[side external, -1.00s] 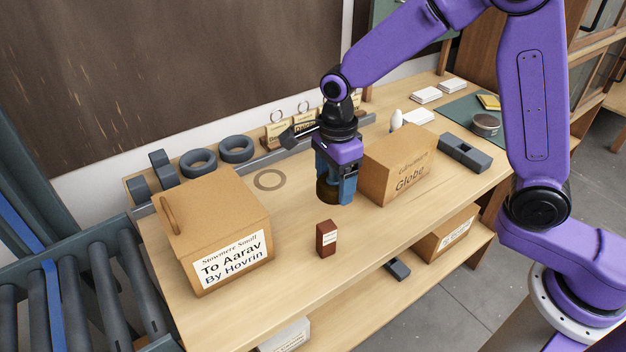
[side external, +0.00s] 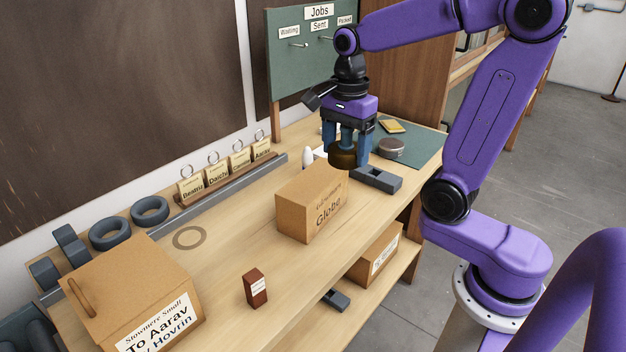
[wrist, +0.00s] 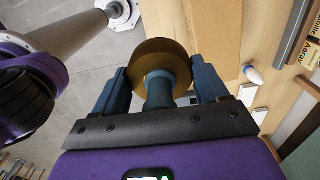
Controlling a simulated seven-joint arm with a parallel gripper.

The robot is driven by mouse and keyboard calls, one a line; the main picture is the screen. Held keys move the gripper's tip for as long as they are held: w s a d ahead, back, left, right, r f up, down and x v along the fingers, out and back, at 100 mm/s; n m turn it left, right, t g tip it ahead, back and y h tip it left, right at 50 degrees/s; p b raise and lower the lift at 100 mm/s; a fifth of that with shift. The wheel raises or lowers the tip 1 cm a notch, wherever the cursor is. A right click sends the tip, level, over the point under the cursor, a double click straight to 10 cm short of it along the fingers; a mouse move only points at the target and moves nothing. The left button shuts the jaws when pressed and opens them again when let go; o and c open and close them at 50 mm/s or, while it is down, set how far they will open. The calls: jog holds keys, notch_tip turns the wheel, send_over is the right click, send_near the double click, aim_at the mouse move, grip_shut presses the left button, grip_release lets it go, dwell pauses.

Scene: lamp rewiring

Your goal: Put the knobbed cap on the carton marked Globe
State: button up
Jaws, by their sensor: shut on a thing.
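The carton marked Globe (side external: 299,212) stands closed-looking on the bench, its printed face toward the camera. My gripper (side external: 344,152) is beyond its far right end in the side view, pointing down. It is shut on a round, dark brass-brown piece (side external: 342,158), apparently the knobbed cap. In the wrist view that piece (wrist: 160,58) sits between the fingers (wrist: 162,84), with a blue-grey stub like a knob standing up from its middle. Its underside is hidden. I cannot tell exactly how high it is above the bench.
A slotted grey block (side external: 378,180) lies close to my gripper. A green mat (side external: 420,143) with a round tin (side external: 390,148) is behind. A white bulb-shaped thing (side external: 308,158) is beyond the carton. A large carton (side external: 125,285) and small red-brown box (side external: 256,287) stand nearer; bench between is clear.

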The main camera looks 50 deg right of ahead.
jog(key=s+d, duration=0.1)
jog(key=s+d+r, duration=0.1)
jog(key=shift+s+d+r, duration=0.1)
jog(key=shift+d+r, duration=0.15)
jog(key=shift+d, duration=0.1)
jog(key=w+d+f, duration=0.1)
jog(key=w+f, duration=0.3)
jog(key=w, duration=0.5)
send_over(314, 179)
jog(key=f, duration=0.5)
jog(key=shift+s+f, duration=0.15)
jog(key=shift+s, duration=0.05)
jog(key=shift+w+f, duration=0.2)
jog(key=shift+f, duration=1.6)
jog(key=shift+f, duration=0.15)
jog(key=o, duration=1.1)
